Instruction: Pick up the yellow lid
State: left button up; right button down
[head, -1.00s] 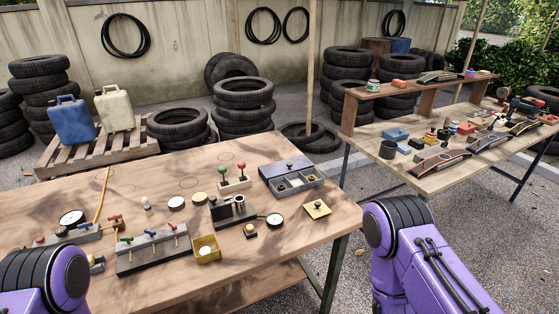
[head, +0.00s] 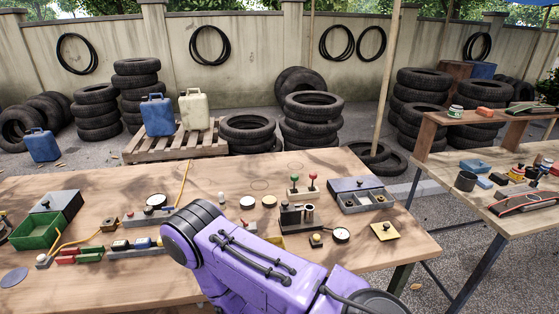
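The yellow lid (head: 385,231) is a flat square plate with a small dark knob. It lies flat on the wooden table (head: 130,180), near the right end, in front of a grey tray with compartments. A yellow open box (head: 274,240) is mostly hidden behind one of my purple arms, left of the lid. That arm crosses the front middle of the table, apart from the lid in the picture. Neither gripper shows in the head view, and nothing is seen touching the lid.
Near the lid are a round gauge (head: 340,235), a dark block with cylinders (head: 297,218) and the grey compartment tray (head: 367,202). A green bin (head: 38,231) stands at the left. A second table (head: 451,165) stands at the right, across a gap.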

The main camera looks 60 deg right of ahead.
aim_at(384, 231)
jog(key=u, duration=0.35)
jog(key=k, duration=1)
jog(key=z, duration=1.05)
